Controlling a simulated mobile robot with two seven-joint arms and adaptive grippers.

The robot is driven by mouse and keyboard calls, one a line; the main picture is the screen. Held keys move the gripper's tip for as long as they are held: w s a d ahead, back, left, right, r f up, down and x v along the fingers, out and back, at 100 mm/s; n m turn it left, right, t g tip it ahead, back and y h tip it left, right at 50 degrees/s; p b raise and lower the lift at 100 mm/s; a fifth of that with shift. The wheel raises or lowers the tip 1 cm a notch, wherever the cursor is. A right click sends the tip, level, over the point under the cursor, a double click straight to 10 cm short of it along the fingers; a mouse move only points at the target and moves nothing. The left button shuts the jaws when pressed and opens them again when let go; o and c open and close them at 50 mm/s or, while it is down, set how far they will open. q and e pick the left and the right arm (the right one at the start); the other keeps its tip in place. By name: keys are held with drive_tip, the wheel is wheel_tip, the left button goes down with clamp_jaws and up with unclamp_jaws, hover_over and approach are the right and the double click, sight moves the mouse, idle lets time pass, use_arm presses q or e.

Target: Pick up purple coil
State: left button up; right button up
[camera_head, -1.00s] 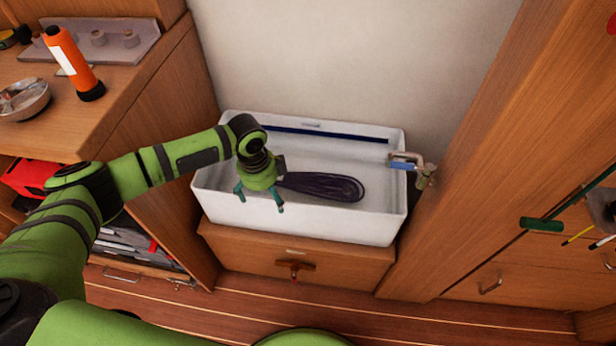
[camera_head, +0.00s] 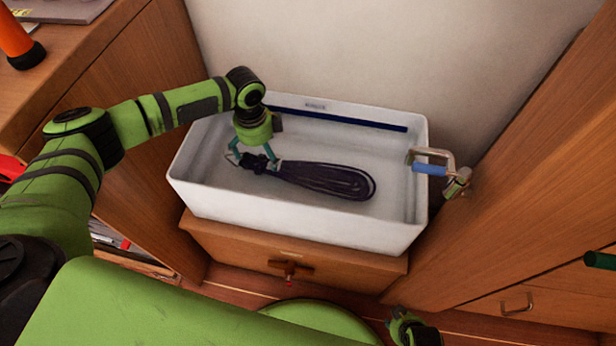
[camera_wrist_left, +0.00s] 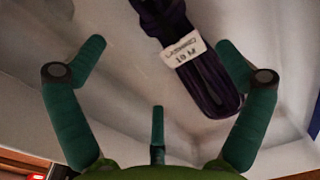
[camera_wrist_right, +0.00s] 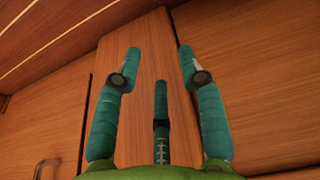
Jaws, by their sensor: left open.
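The purple coil (camera_head: 325,180), a dark looped line, lies in the white bin (camera_head: 300,226), its narrow bound end to the left. In the left wrist view the coil (camera_wrist_left: 210,88) carries a white tag (camera_wrist_left: 184,50) and shows between my fingers, closer to the right one. My left gripper (camera_head: 253,158) is open and empty, pointing down inside the bin at the coil's left end. I cannot tell whether it touches the coil. My right gripper (camera_wrist_right: 155,62) is open and empty in front of wooden panelling.
The bin stands on a wooden drawer unit (camera_head: 290,262). Wooden cabinets close in on the left (camera_head: 150,130) and right (camera_head: 530,190). The bin floor right of the coil is free.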

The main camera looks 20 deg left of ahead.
sight(266, 164)
use_arm(q)
drive_tip(key=f, duration=0.2)
drive_tip(key=f+b, duration=0.1)
drive_tip(key=f, duration=0.1)
drive_tip(key=w+f+b, duration=0.1)
drive_tip(key=f, duration=0.1)
drive_tip(key=shift+d+f, duration=0.15)
drive_tip(key=shift+f, duration=0.45)
use_arm(e)
drive_tip(key=shift+s+a+r+g, duration=0.1)
drive_tip(key=shift+r+g, duration=0.1)
drive_tip(key=shift+r, duration=0.35)
drive_tip(key=shift+s+a+r+g, duration=0.1)
drive_tip(key=shift+r+g, duration=0.1)
drive_tip(key=shift+r, duration=0.35)
use_arm(q)
drive_tip(key=shift+r, duration=0.1)
drive_tip(key=c, duration=1.7)
